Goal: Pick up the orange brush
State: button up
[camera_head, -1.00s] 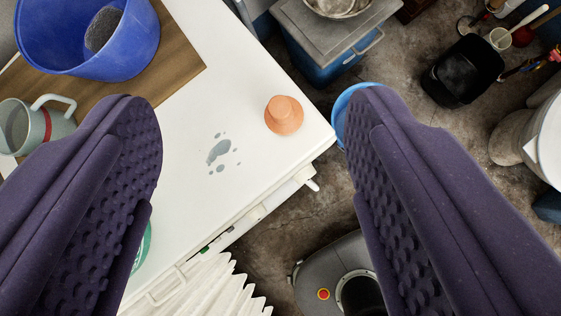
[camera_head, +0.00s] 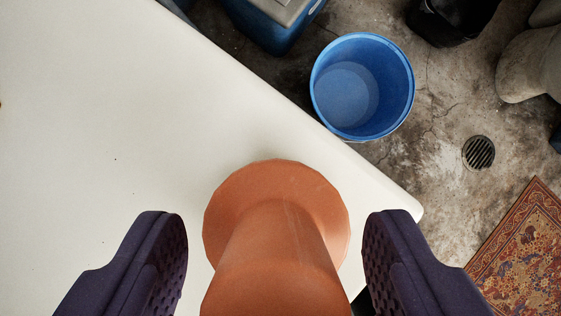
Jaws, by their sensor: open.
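The orange brush (camera_head: 275,235) stands on the white top (camera_head: 110,120) near its right corner. It has a wide round base and a narrower neck that rises toward the camera and runs out of the bottom of the picture. My gripper (camera_head: 275,240) is open. Its two dark purple fingers are on either side of the brush, with a gap to the left and a smaller gap to the right. The fingers do not appear to touch it. The brush's upper end is cut off by the frame.
A blue bucket (camera_head: 337,62) stands on the stone floor beyond the top's edge. A blue box (camera_head: 262,30) and a black container (camera_head: 455,18) are at the back. A floor drain (camera_head: 479,152) and a patterned rug (camera_head: 520,260) lie to the right. The white top left of the brush is clear.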

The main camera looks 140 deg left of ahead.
jog(key=shift+w+d+f, duration=0.1)
jog(key=shift+f, duration=0.35)
jog(key=shift+r, duration=0.1)
jog(key=c, duration=1)
jog(key=shift+c, duration=0.2)
jog(key=shift+r, duration=0.15)
